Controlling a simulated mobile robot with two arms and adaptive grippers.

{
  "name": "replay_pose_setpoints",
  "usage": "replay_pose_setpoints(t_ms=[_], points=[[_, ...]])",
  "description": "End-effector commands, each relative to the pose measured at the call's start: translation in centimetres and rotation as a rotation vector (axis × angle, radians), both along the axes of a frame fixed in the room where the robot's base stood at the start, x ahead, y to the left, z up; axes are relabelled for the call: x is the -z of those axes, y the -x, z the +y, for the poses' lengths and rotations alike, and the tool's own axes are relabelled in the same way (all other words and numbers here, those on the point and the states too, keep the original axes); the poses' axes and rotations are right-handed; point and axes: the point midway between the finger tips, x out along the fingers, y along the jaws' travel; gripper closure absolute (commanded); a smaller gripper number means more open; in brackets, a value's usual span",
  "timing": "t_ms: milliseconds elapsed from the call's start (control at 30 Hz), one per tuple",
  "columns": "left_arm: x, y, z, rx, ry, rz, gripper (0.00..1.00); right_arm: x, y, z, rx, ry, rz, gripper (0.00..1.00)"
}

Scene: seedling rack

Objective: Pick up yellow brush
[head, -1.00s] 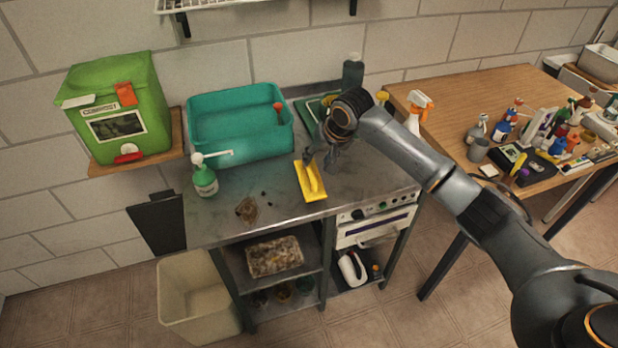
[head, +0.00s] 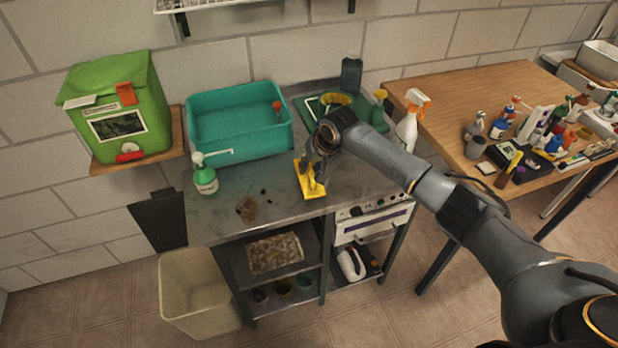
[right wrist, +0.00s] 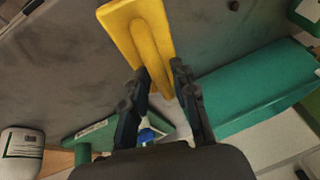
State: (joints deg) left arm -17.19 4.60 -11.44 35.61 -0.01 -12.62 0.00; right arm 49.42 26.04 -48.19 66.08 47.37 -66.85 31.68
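The yellow brush (head: 312,191) lies on the metal counter (head: 285,205), near its front edge. It has a flat rectangular base and a raised handle. My right gripper (head: 318,172) is above the brush and hides part of it. In the right wrist view, the yellow brush (right wrist: 140,30) is ahead of the right gripper (right wrist: 160,72). The two fingers are spread, one on each side of the handle's near end. I cannot tell whether they touch it. My left gripper is not in view.
A teal tub (head: 240,143) stands behind and left of the brush, with a green pump bottle (head: 205,180) in front of it. A dark soil patch (head: 247,209) lies to the left. A wooden table (head: 480,100) with several bottles is on the right.

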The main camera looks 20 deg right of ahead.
Motion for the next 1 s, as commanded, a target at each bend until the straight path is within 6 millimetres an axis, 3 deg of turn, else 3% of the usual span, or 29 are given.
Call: replay_pose_setpoints(t_ms=[33,100,667,833,1000], points=[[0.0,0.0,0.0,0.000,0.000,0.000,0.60,0.0,0.0,0.0,0.000,0.000,0.000,0.90],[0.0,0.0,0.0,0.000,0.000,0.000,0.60,0.0,0.0,0.0,0.000,0.000,0.000,1.00],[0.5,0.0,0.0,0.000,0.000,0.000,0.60,-0.7,-0.1,0.0,0.001,-0.001,-0.003,1.00],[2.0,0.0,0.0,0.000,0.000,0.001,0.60,-3.1,-0.2,-0.1,0.001,-0.003,-0.008,1.00],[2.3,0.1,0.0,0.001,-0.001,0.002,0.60,-6.4,2.6,1.0,-0.005,-0.001,-0.007,1.00]])
